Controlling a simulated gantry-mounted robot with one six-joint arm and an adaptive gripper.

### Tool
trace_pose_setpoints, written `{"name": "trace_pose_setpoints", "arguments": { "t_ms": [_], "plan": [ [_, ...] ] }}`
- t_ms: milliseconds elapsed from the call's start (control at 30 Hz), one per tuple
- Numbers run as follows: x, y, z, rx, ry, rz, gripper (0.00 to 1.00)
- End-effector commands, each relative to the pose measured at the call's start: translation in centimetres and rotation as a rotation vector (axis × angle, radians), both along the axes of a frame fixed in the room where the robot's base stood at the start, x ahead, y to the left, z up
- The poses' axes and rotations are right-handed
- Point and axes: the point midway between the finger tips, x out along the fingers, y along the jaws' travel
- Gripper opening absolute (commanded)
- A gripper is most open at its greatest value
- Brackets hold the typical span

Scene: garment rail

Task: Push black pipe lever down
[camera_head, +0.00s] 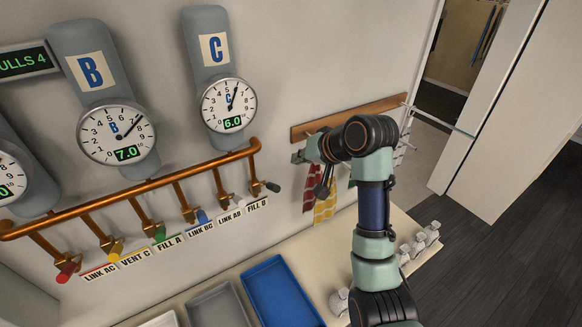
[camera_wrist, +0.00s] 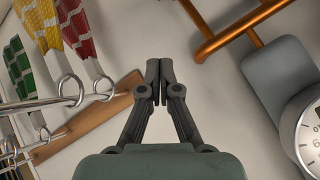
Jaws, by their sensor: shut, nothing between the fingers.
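The black pipe lever (camera_head: 272,187) is at the right end of the copper pipe (camera_head: 130,188) on the wall, by the "FILL" label at the far right of the row. Its black tip points out to the right and slightly down. My gripper (camera_head: 323,190) is to the right of the lever, apart from it, in front of the hanging cloths. In the wrist view my gripper's two dark fingers (camera_wrist: 160,72) are together with nothing between them. The copper pipe shows at the upper right there (camera_wrist: 240,28), but I cannot make out the black lever.
Red, yellow, green, blue and white levers line the pipe to the left, below round gauges (camera_head: 228,105). A wooden rail (camera_head: 345,115) with hooks and patterned cloths (camera_head: 326,207) is near my arm. Blue (camera_head: 278,290) and grey trays lie on the counter below.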

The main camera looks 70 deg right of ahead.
Motion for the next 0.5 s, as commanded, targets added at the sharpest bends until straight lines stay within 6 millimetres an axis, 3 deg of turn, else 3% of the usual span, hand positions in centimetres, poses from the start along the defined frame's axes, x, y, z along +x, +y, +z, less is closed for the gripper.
{"name": "trace_pose_setpoints", "arguments": {
  "t_ms": [400,500],
  "plan": [
    [5.9,-2.8,-5.8,0.003,0.004,0.002,0.0],
    [5.8,-1.5,-7.1,0.001,0.002,0.001,0.0]
  ]
}}
